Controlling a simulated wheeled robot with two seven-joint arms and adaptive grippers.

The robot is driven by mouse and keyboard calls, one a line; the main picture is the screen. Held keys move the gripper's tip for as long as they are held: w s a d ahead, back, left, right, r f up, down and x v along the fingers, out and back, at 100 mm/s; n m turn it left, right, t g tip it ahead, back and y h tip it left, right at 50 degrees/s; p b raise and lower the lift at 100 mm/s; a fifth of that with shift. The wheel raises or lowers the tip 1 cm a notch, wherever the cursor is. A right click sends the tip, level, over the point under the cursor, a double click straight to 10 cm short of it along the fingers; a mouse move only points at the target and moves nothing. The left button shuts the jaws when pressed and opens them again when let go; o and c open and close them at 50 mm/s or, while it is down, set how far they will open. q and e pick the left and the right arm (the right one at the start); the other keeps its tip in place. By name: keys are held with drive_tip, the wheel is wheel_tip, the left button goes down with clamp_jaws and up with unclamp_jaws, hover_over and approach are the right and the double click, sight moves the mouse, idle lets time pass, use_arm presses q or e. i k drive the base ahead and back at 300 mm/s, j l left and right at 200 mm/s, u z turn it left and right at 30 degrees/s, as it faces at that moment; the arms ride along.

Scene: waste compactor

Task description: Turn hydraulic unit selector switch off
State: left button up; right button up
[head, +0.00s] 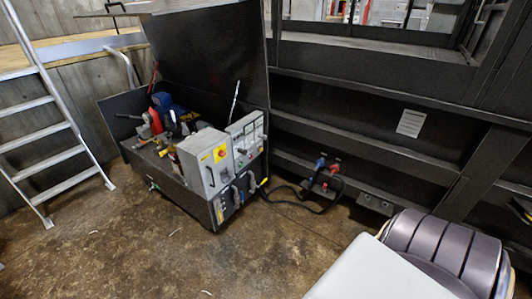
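The hydraulic unit (178,196) stands left of centre, a dark open-topped cabinet with its lid raised behind it. A grey control box (196,170) on its front right corner has a yellow patch with a small red part (220,153) on one face. A second grey panel (246,143) with several small controls stands beside it. The selector switch is too small to pick out, and its position cannot be read. Neither of my grippers shows. A white and dark grey part of my own body fills the bottom right corner.
A metal ladder (62,124) leans at the left against a wooden platform (75,48). The dark compactor wall (390,125) runs along the back and right. Black hoses (297,203) lie on the floor right of the unit. The brown floor (150,255) in front is clear.

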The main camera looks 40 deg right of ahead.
sight(244, 152)
drive_tip(key=z, duration=1.15)
drive_tip(key=l, duration=0.15)
drive_tip(key=i+u, duration=0.05)
